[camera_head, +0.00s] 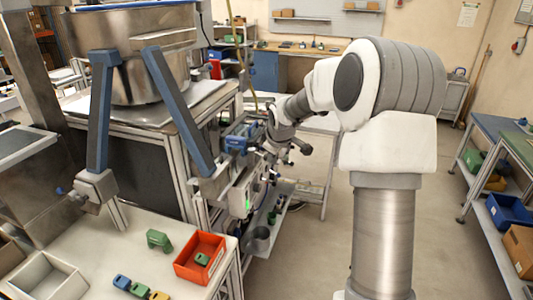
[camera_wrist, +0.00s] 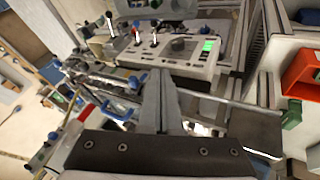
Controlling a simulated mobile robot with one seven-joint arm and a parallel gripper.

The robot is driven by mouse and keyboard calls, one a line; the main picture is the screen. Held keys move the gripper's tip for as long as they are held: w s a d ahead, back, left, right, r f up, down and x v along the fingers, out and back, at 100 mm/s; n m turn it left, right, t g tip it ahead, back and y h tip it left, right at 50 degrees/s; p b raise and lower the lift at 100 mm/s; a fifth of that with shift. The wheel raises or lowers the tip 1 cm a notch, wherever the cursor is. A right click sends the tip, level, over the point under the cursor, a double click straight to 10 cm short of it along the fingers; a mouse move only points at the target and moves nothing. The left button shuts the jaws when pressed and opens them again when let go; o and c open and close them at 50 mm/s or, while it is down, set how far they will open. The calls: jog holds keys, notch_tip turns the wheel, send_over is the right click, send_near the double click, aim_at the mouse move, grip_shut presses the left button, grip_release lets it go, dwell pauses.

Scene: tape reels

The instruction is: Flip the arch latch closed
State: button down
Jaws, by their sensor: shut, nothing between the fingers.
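My gripper (camera_wrist: 160,88) shows at the middle of the wrist view, its two grey fingers together and empty. They point at the front of a machine control unit (camera_wrist: 170,58) and appear apart from it. I cannot tell for sure which part is the arch latch. A red-ended lever (camera_wrist: 86,112) and blue-knobbed levers (camera_wrist: 53,136) stand to the left of the fingers in the wrist view. In the head view my arm reaches left to the side of the machine, near the blue clamp parts (camera_head: 236,142); the fingertips are too small to make out there.
The control unit carries small toggles (camera_wrist: 137,36) and a lit green button (camera_wrist: 208,46). An orange bin (camera_head: 201,257) and a green arch-shaped piece (camera_head: 158,240) sit on the white bench at the lower left. A metal bowl (camera_head: 150,78) stands above.

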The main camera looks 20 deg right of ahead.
jog(key=shift+w+d, duration=0.15)
